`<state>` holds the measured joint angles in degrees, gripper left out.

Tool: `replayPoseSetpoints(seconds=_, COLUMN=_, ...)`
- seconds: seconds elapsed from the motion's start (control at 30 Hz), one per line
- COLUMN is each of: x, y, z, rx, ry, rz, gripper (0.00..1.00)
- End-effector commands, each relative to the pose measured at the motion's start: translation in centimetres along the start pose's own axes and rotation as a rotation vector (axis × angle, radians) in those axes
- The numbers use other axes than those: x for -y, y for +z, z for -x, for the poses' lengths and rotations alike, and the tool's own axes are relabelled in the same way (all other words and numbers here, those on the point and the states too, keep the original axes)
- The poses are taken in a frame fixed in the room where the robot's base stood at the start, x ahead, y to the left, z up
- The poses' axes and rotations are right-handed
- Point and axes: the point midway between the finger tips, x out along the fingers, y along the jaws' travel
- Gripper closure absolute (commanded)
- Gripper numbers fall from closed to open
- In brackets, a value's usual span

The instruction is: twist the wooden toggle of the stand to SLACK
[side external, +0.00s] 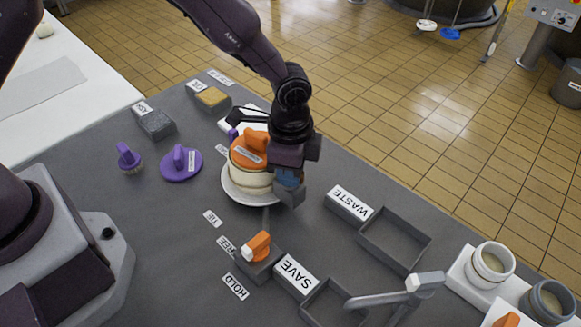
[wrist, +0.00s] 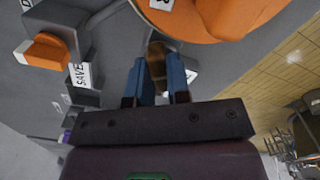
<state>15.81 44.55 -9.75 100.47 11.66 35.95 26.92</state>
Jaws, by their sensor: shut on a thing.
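The wooden toggle (wrist: 156,55) shows in the wrist view as a brown piece between the blue fingers of my gripper (wrist: 161,78). My gripper is shut on it. In the side view my gripper (side external: 289,182) is at the right side of a cream round body (side external: 248,178) with an orange top (side external: 250,150), on a white dish (side external: 240,192). The fingers and wrist hide the toggle there. The orange top also fills the upper part of the wrist view (wrist: 215,18). I cannot read a SLACK mark, and the toggle's exact angle is unclear.
A grey block with an orange lever (side external: 258,245) stands in front, beside FREE and HOLD labels. WASTE (side external: 395,240) and SAVE (side external: 330,305) trays lie to the right. Purple knobbed pieces (side external: 181,163) stand left. Cups (side external: 490,263) stand at the right edge.

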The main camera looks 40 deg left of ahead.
Motion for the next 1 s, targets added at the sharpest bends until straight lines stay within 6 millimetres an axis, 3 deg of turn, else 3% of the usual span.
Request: replayPoseSetpoints(seconds=1.0, x=-0.02, y=-0.02, z=0.16, rx=0.001, ry=0.000, rz=0.899, gripper=1.00)
